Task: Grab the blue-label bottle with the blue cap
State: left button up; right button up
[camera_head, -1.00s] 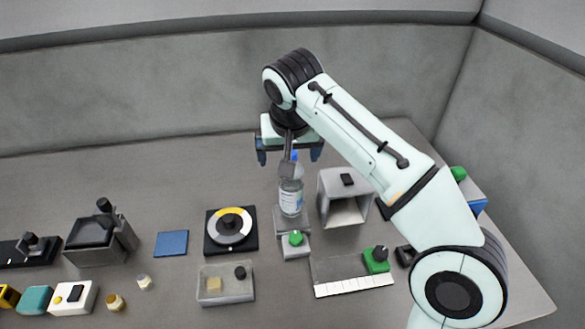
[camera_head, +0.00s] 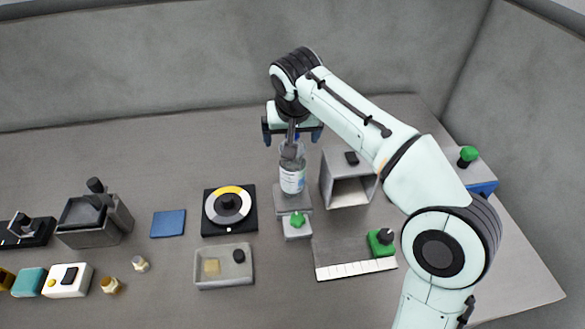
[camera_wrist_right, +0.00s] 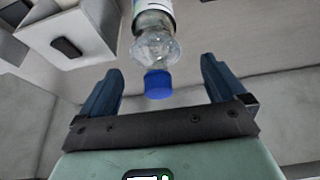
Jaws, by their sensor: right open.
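The clear bottle (camera_head: 292,178) with a blue-and-white label stands upright on a small grey stand (camera_head: 291,202). Its blue cap (camera_wrist_right: 158,84) shows in the right wrist view, between the two fingers but not touched by them. My right gripper (camera_head: 293,136) is open above the bottle, pointing down, with a finger on each side of the cap region. In the right wrist view the open gripper (camera_wrist_right: 162,88) frames the cap, with a gap on both sides. The wrist partly hides the bottle's top in the head view. My left gripper is not in view.
A grey open box (camera_head: 349,190) stands just right of the bottle. A green-knobbed block (camera_head: 297,225) sits in front of it. A dial (camera_head: 229,208), a blue pad (camera_head: 168,222) and a grey tray (camera_head: 224,282) lie to the left. The table behind the dial is clear.

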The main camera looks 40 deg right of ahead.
aim_at(293, 163)
jog(key=x, duration=0.4)
jog(key=shift+d+f+b, duration=0.2)
jog(key=shift+d+b, duration=0.1)
jog(key=shift+c, duration=0.4)
grip_shut()
